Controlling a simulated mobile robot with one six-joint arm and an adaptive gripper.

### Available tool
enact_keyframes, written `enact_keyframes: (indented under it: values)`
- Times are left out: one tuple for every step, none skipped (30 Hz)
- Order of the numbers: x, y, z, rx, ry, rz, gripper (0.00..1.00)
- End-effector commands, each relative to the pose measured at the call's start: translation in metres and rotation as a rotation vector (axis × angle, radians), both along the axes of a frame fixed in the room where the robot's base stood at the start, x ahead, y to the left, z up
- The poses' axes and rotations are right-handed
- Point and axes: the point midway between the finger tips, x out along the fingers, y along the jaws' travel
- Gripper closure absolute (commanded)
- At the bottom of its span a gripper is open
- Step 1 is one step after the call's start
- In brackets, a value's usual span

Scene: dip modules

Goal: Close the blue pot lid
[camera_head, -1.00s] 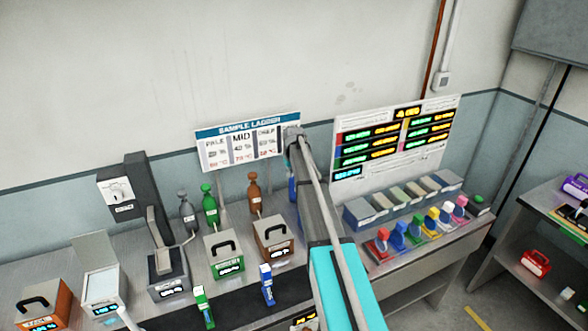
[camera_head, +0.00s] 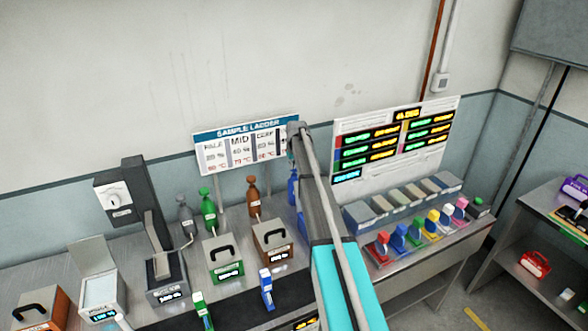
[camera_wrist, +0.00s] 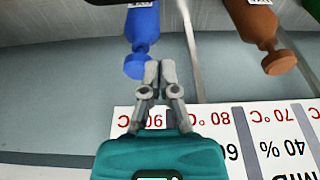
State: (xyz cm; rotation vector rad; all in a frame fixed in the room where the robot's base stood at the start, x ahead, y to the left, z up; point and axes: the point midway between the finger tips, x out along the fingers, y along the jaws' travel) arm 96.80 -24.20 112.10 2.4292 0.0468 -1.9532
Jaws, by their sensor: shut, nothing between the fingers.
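No pot that I can identify as the blue pot shows, nor does its lid; my arm hides part of the bench in the head view. A blue bottle (camera_head: 292,188) stands at the back of the bench, partly behind my arm. It shows in the wrist view (camera_wrist: 142,25) with its rounded knob close to my fingertips; I cannot tell if they touch. My gripper (camera_wrist: 160,72) is shut and empty, in front of the sample board.
Brown (camera_head: 253,195) and green bottles (camera_head: 208,208) stand left of the arm. Coloured dispensers (camera_head: 415,232) line the right side. A blue dispenser (camera_head: 267,288) stands on a dark mat.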

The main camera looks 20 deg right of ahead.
Motion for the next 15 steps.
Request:
enact_keyframes:
  values:
    - [0.001,0.0,-0.006,0.0,0.0,0.0,1.0]
    - [0.001,0.0,-0.008,0.0,0.0,0.0,1.0]
    - [0.002,0.0,-0.01,0.0,0.0,0.0,1.0]
    - [0.002,0.0,-0.012,0.0,0.0,-0.001,1.0]
    - [0.003,0.0,-0.015,0.0,0.0,-0.001,1.0]
    - [0.003,0.0,-0.018,0.0,0.0,-0.001,1.0]
    - [0.004,-0.001,-0.02,0.0,0.0,-0.001,1.0]
    - [0.004,-0.001,-0.022,0.0,0.0,-0.001,1.0]
    - [0.005,-0.001,-0.025,0.0,0.0,-0.001,1.0]
    - [0.005,-0.001,-0.028,0.0,0.0,-0.001,1.0]
    - [0.006,-0.001,-0.03,0.0,0.0,-0.001,1.0]
    - [0.007,-0.001,-0.033,0.0,0.0,-0.001,1.0]
    - [0.007,-0.001,-0.035,0.0,0.0,-0.001,1.0]
    - [0.008,-0.001,-0.037,0.0,0.0,-0.001,1.0]
    - [0.008,-0.001,-0.04,0.0,0.0,-0.001,1.0]
